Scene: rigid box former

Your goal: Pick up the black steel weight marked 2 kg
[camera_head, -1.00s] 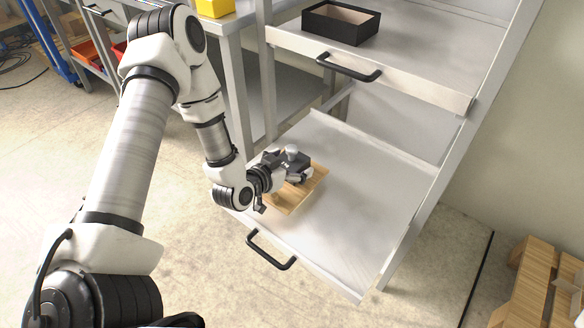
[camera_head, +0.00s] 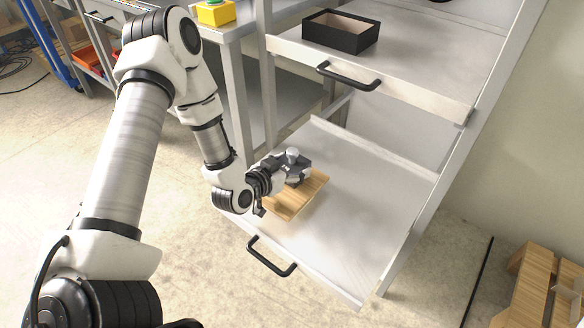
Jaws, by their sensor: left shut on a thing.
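The steel weight (camera_head: 298,166) is a small dark block with a pale round knob on top. It is at the wooden board (camera_head: 297,198) on the lower pull-out shelf. My left gripper (camera_head: 284,170) is shut on the weight from the left and hides part of it. I cannot read a marking on the weight. Its underside is hidden, so I cannot tell for certain whether it clears the board. My right gripper is not in view.
The lower shelf (camera_head: 350,225) is otherwise bare and has a black handle (camera_head: 271,258) at its front. Above it, an upper shelf (camera_head: 425,85) holds an open black box (camera_head: 340,33). A yellow box (camera_head: 216,13) stands on the bench to the left. Wooden pallets (camera_head: 540,285) lie at the lower right.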

